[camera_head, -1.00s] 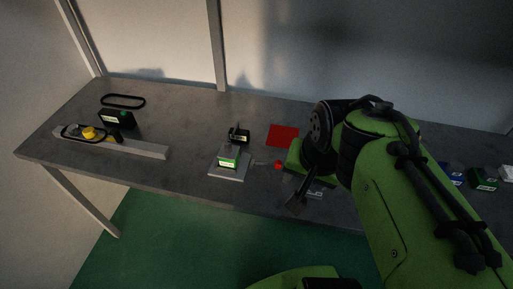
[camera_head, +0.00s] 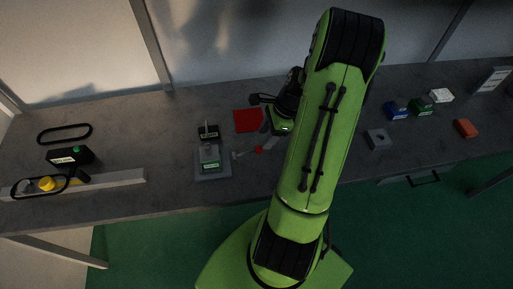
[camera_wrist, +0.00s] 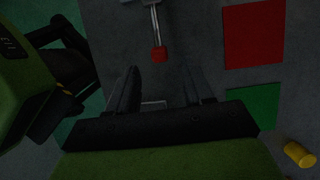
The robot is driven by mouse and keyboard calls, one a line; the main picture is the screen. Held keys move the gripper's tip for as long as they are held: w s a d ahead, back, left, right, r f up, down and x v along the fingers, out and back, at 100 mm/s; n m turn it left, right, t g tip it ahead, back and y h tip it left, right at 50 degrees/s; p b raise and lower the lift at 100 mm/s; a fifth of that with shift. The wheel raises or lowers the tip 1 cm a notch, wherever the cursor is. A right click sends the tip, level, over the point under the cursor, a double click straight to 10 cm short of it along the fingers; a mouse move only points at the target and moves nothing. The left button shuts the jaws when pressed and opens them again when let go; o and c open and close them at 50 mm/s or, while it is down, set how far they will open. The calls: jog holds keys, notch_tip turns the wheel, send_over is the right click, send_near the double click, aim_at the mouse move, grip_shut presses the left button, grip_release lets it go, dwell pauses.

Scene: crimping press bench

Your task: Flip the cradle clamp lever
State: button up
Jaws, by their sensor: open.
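The clamp lever is a thin metal rod with a red knob (camera_head: 258,149), sticking out to the right of the cradle (camera_head: 213,176) in the head view. The cradle has a grey base plate with a green-and-white block on it and a black block with an upright post behind. In the wrist view the red knob (camera_wrist: 159,54) lies ahead of my gripper (camera_wrist: 158,76), centred between the fingers. The fingers are apart with nothing between them. In the head view my gripper (camera_head: 268,112) is just above and right of the knob, partly hidden by my arm.
A red mat (camera_head: 248,120) lies behind the lever. The wrist view also shows a green patch (camera_wrist: 254,104) and a yellow cylinder (camera_wrist: 299,153). Blue (camera_head: 397,110), green (camera_head: 422,107) and orange (camera_head: 466,128) blocks are at right. A grey rail (camera_head: 115,178) lies at left.

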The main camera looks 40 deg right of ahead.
aim_at(259, 147)
jog(key=x, duration=0.7)
jog(key=shift+f+b, duration=0.1)
jog(key=shift+b, duration=0.2)
jog(key=shift+c, duration=0.3)
grip_shut()
